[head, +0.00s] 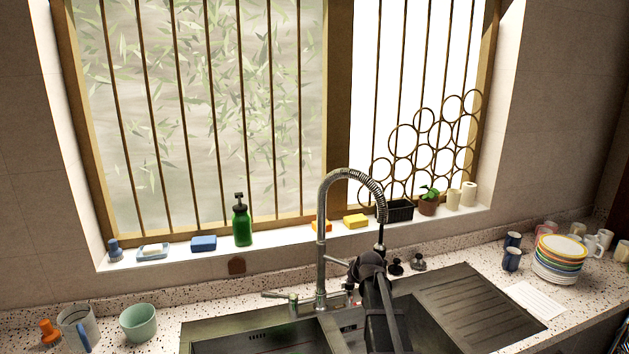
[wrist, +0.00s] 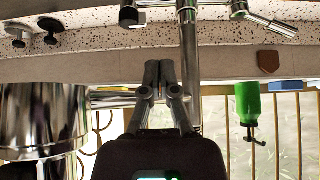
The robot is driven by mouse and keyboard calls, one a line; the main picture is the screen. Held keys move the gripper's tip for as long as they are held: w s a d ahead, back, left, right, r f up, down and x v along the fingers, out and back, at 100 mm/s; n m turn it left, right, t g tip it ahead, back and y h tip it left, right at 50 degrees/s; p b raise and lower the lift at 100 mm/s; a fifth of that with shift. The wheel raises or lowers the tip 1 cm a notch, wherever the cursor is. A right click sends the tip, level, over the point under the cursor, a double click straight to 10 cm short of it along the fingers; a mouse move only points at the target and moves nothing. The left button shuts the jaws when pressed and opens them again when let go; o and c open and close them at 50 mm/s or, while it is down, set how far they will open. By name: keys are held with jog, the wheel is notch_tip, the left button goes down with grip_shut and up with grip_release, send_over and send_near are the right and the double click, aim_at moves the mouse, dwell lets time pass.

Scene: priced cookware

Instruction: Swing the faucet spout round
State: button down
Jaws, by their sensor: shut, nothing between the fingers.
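The chrome faucet (head: 320,240) stands behind the sink, its coiled spout arching to the right and ending in a hanging spray head (head: 381,236). My gripper (head: 366,266) is in front of it, right of the upright post and below the spray head; my own arm partly hides the basin. In the upside-down wrist view, my gripper (wrist: 160,68) has its fingers together and empty. There the post (wrist: 188,60) is close on the right, and the large chrome spray head (wrist: 40,115) is on the left. I cannot tell whether the fingers touch the faucet.
A green soap bottle (head: 242,222), sponges (head: 204,243) and a potted plant (head: 428,202) line the window sill.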

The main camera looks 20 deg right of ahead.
jog(key=p+v, duration=0.8)
jog(key=v, duration=0.2)
dwell(0.6)
jog(key=shift+f, duration=0.1)
jog(key=w+d+f+b, duration=0.3)
jog(key=w+f+b, duration=0.3)
jog(key=f+b, duration=0.2)
jog(key=s+a, duration=0.3)
jog(key=a, duration=2.2)
jog(key=shift+a+r, duration=0.15)
jog(key=shift+a, duration=0.1)
jog(key=shift+s, duration=0.1)
dwell(0.5)
